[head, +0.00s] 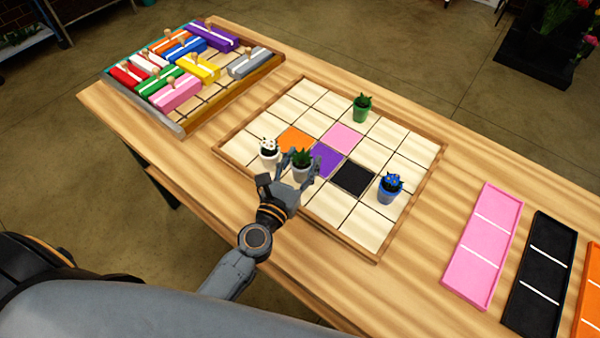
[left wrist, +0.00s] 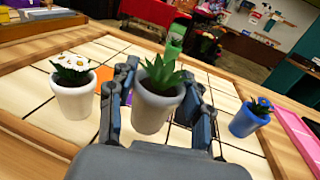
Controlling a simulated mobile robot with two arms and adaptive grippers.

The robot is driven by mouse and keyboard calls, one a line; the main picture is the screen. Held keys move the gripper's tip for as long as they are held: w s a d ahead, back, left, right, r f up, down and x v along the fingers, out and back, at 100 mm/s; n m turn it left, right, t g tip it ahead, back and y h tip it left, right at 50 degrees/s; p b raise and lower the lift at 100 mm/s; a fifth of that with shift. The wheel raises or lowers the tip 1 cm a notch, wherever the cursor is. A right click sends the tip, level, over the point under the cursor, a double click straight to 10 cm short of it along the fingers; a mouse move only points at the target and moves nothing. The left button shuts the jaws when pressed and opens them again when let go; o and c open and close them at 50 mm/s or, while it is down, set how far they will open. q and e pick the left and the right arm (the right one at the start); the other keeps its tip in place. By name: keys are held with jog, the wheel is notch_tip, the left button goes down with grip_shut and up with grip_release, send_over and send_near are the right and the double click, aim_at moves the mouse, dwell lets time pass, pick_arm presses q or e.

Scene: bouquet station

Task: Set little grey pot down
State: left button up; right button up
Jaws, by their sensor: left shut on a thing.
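The little grey pot (head: 302,171) holds a spiky green plant. My left gripper (head: 300,165) is shut on it, over the near left part of the tiled board (head: 411,216). In the left wrist view the grey pot (left wrist: 155,108) sits upright between the two fingers of my left gripper (left wrist: 155,95). Whether its base touches the board is hidden. A white pot with white flowers (head: 268,153) stands just to its left; it also shows in the left wrist view (left wrist: 75,98). My right gripper is not in view.
A green pot (head: 361,112) stands at the back of the board, a blue pot (head: 389,191) at its right. Coloured tiles cross the middle. A tray of coloured blocks (head: 184,128) lies at upper left. Pink (head: 484,245), black (head: 540,270) and orange (head: 590,300) trays lie at right.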

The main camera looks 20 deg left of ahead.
aim_at(295, 178)
pick_arm(q)
jog(key=shift+w+a+f, duration=0.1)
jog(key=shift+w+f, duration=0.1)
jog(key=f+b, duration=0.2)
jog(key=f, duration=0.1)
jog(key=shift+w+a+f+b, duration=0.25)
jog(key=shift+w+f+b, duration=0.05)
jog(key=shift+f+b, duration=0.1)
jog(key=shift+r, duration=0.1)
jog(key=shift+s, duration=0.1)
jog(key=o, duration=1.5)
jog(key=shift+f, duration=0.2)
